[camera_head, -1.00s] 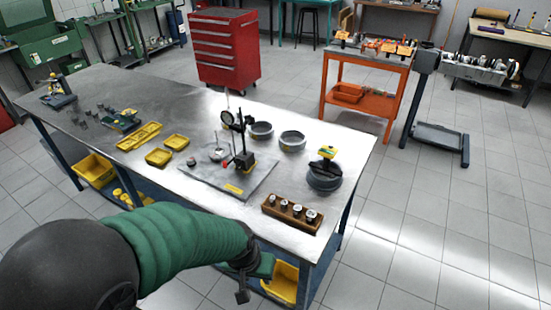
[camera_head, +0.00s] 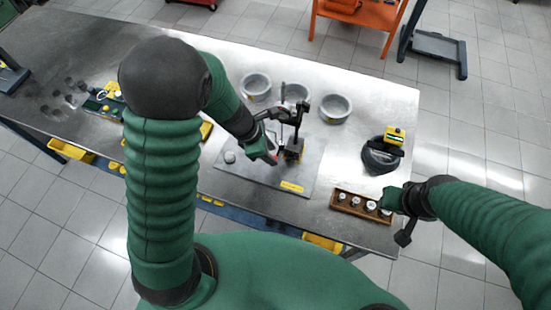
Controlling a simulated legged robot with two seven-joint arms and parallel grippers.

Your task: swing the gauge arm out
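The gauge stand (camera_head: 292,150) has a black upright and a dark base and stands on a grey steel plate (camera_head: 300,172) on the bench. Its black gauge arm (camera_head: 280,114) reaches left from the top of the upright. The dial does not show clearly beside my arm. My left gripper (camera_head: 268,152) is low at the left side of the stand, close to the upright; contact and finger opening cannot be made out. A small round metal part (camera_head: 229,157) sits on the plate's left. My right gripper (camera_head: 396,205) is by the right end of the wooden block; its fingers are unclear.
Several grey rings (camera_head: 335,108) stand behind the gauge stand. A black tool with a yellow top (camera_head: 382,155) is at right. The wooden block (camera_head: 360,205) holds several small parts at the front edge. Yellow trays and small parts lie at left, partly behind my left arm.

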